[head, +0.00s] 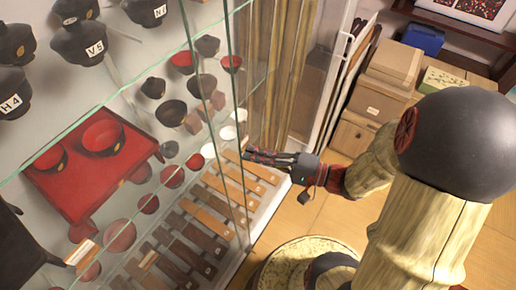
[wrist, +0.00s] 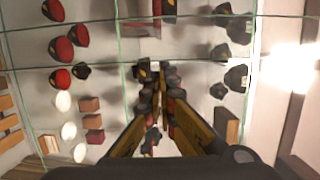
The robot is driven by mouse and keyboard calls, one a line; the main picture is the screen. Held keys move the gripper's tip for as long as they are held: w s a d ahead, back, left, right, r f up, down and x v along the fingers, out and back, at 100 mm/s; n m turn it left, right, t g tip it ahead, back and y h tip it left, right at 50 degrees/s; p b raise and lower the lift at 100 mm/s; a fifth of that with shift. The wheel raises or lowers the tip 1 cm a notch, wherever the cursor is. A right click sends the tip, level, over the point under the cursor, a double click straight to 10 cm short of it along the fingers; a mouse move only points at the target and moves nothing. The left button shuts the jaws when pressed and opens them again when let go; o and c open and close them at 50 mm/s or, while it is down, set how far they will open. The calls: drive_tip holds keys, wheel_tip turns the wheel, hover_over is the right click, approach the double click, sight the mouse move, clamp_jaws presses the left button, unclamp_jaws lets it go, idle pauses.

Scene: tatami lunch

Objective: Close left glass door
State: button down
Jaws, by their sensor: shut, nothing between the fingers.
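A glass-fronted display cabinet fills the left of the head view. Clear glass panes with greenish edges (head: 232,100) stand at its right side. They overlap in the picture, so I cannot tell which is the left door or how far it stands open. My gripper (head: 248,156) is shut and empty, pointing left, with its fingertips at or very near a glass edge. Contact cannot be told. In the wrist view my gripper (wrist: 158,88) points at the glass, with greenish pane edges on both sides and shelves behind.
Behind the glass are black lidded bowls (head: 84,43), a red tray (head: 95,165) with red bowls, and several wooden slats (head: 205,215). Cardboard boxes (head: 378,97) stand at the back right. Wooden floor (head: 305,215) shows in front of the cabinet.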

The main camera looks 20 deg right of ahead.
idle(0.4)
drive_tip(key=w+d+b, duration=0.1)
drive_tip(key=w+d, duration=0.1)
drive_tip(key=d, duration=0.1)
drive_tip(key=shift+w+d+f+b, duration=0.1)
drive_tip(key=shift+w+f+b, duration=0.15)
drive_tip(key=shift+b, duration=0.15)
drive_tip(key=p+v, duration=0.1)
drive_tip(key=v, duration=0.9)
drive_tip(key=shift+r, duration=0.25)
